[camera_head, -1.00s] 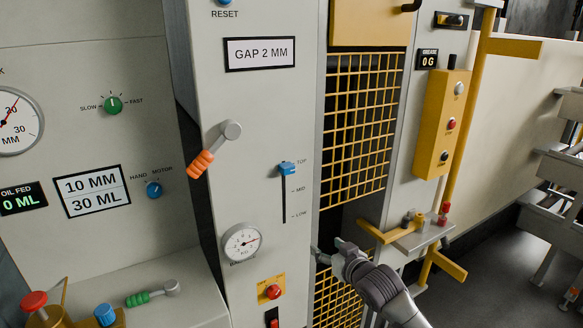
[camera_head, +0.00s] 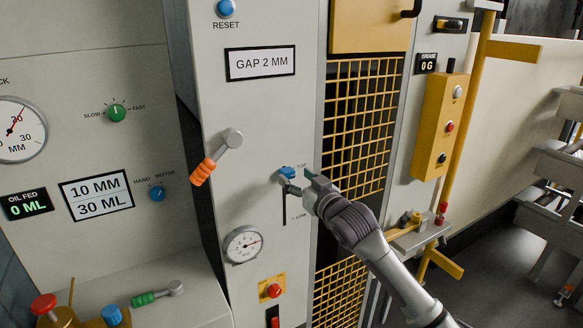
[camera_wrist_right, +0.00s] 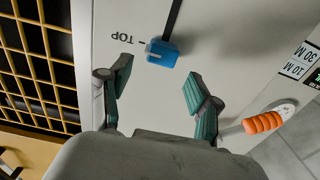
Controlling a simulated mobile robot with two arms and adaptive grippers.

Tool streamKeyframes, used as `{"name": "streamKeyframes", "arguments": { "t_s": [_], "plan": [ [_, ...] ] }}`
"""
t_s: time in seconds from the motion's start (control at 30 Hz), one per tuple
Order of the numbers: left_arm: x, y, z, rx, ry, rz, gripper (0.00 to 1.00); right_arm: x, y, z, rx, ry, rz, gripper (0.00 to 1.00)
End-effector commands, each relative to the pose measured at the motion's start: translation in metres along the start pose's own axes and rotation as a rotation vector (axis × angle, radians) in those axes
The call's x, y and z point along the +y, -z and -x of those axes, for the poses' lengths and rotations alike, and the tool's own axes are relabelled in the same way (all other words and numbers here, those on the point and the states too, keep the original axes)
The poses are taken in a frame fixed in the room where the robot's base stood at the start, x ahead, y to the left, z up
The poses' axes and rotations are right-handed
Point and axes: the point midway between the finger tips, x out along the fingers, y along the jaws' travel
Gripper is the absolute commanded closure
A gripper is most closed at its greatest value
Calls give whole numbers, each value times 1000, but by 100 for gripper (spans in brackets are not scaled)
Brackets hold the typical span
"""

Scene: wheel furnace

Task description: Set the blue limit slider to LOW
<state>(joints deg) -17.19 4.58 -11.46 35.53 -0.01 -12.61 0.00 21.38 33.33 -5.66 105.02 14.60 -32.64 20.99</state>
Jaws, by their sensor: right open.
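The blue limit slider (camera_head: 287,172) sits at the top of its dark vertical slot, level with the TOP mark. The LOW mark (camera_head: 300,217) is at the slot's lower end, and my right gripper hides the MID mark. My right gripper (camera_head: 298,182) is just below and to the right of the slider in the head view. In the right wrist view the slider (camera_wrist_right: 162,53) lies beyond the two spread fingertips, between them. The gripper (camera_wrist_right: 157,78) is open and empty, with a gap to the slider. My left gripper is not in view.
An orange-handled lever (camera_head: 203,171) is left of the slider; it also shows in the right wrist view (camera_wrist_right: 263,122). A gauge (camera_head: 242,244) and red button (camera_head: 273,290) are below. A yellow mesh guard (camera_head: 362,120) stands to the right.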

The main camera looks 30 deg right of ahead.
Motion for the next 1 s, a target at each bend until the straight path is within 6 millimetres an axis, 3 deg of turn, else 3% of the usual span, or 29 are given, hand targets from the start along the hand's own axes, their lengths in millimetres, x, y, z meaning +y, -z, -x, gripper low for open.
{"name": "streamKeyframes", "arguments": {
  "t_s": [0.2, 0.57, 0.93, 1.0],
  "plan": [
    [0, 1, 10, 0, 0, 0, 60, 0, 1, -26, 0, 0, -1, 38],
    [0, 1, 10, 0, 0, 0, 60, 0, -1, -32, 0, 0, 0, 38],
    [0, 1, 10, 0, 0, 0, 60, 0, -1, -31, 0, 0, 0, 96],
    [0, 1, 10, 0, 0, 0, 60, 0, -1, -31, 0, 0, 0, 100]
  ]
}}
